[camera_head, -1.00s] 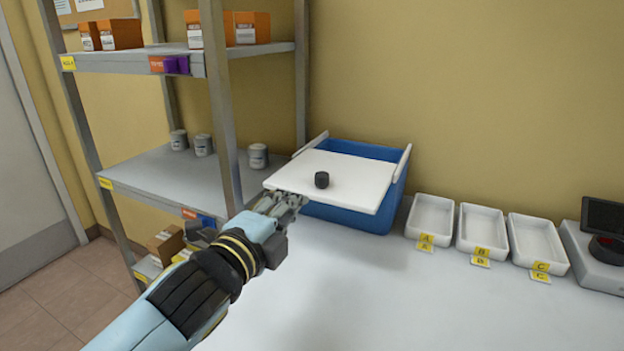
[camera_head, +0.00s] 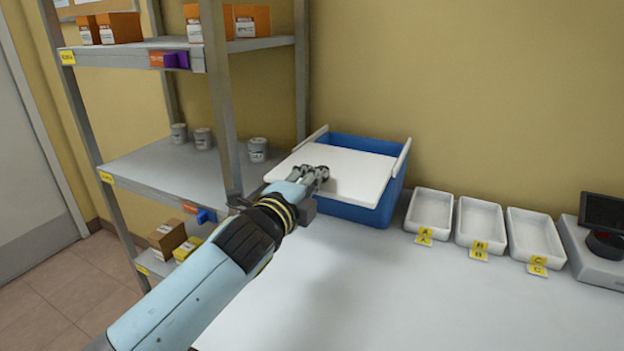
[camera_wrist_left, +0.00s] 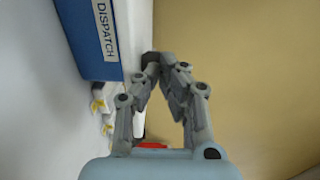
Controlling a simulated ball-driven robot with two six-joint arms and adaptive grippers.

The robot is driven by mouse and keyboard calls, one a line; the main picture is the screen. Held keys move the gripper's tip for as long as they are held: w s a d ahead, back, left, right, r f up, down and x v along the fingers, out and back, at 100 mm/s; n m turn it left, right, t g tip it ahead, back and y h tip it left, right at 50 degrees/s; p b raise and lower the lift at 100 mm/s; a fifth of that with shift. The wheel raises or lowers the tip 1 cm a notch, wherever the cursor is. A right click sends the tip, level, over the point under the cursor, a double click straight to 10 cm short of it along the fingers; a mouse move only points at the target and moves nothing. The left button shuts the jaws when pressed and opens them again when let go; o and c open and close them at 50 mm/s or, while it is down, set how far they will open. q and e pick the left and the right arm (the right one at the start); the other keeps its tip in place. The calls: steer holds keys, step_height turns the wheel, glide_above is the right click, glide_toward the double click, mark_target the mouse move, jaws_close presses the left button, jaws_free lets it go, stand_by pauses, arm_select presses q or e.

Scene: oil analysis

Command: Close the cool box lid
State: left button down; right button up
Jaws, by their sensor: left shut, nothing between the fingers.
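The cool box (camera_head: 350,213) is blue and stands on the bench against the shelf side. It also shows in the left wrist view (camera_wrist_left: 85,50), with a "DISPATCH" label. Its white lid (camera_head: 355,172) lies over the front part and overhangs the front left. Blue box wall shows behind the lid at the back. White side arms rise at both sides. My left gripper (camera_head: 318,172) is over the lid's front left part, shut and empty; in the left wrist view its fingertips (camera_wrist_left: 163,62) are together. The lid's dark knob is hidden behind the gripper. My right gripper is not in view.
Three white trays (camera_head: 480,228) with yellow labels stand right of the box. A device with a dark screen (camera_head: 604,212) is at the right edge. A metal shelf (camera_head: 180,165) with cans and boxes stands close on the left. The front of the bench (camera_head: 420,300) is clear.

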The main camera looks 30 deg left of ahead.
mark_target(340, 160)
arm_select(q)
steer(key=w+b, duration=0.1)
steer(key=w, duration=0.8)
steer(key=w+b, duration=0.1)
steer(key=w, duration=0.4)
steer(key=shift+a+f+b, duration=0.1)
steer(key=shift+a+b, duration=0.2)
steer(key=shift+a, duration=0.1)
steer(key=shift+w+r, duration=0.15)
steer(key=shift+r, duration=0.15)
